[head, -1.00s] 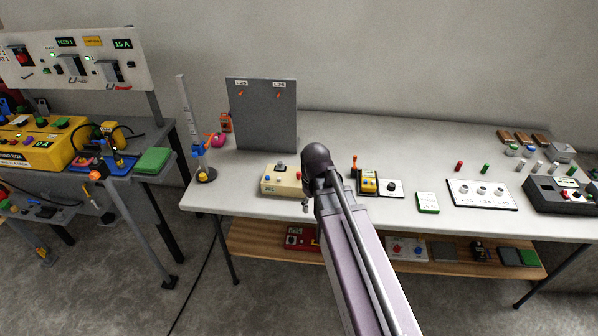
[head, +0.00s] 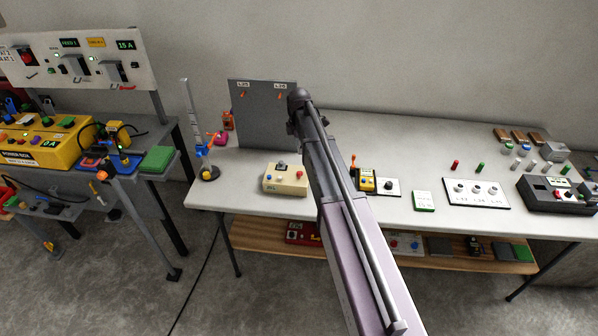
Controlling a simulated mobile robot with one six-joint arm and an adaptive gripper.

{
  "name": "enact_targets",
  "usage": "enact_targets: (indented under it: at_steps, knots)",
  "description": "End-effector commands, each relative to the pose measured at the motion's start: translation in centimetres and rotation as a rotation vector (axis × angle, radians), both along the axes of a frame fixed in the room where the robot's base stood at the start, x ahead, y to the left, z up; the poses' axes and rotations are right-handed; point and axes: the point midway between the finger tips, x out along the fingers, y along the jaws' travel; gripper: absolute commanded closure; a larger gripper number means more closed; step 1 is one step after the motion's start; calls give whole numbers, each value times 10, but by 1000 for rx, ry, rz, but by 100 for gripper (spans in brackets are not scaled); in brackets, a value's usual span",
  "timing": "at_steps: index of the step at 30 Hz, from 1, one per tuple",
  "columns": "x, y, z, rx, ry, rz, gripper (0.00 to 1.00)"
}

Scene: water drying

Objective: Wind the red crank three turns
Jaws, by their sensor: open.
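I cannot tell for certain which part is the red crank. An upright orange-red handle (head: 353,160) stands at the left end of a small yellow device (head: 367,182) on the white table, just right of my arm. My gripper is hidden behind the arm.
A beige box with coloured knobs (head: 285,179) stands left of my arm. The grey panel (head: 262,115) rises behind it. The table's back middle (head: 400,135) is clear.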

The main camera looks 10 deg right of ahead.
Motion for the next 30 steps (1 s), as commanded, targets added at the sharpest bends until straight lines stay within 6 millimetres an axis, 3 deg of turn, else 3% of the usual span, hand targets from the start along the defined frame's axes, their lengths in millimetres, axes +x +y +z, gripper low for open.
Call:
enact_targets:
  at_steps: [17, 30]
  knots:
    - [1, -1, -4, 0, 0, 7, 42]
    - [1, -2, -32, 0, 0, 6, 42]
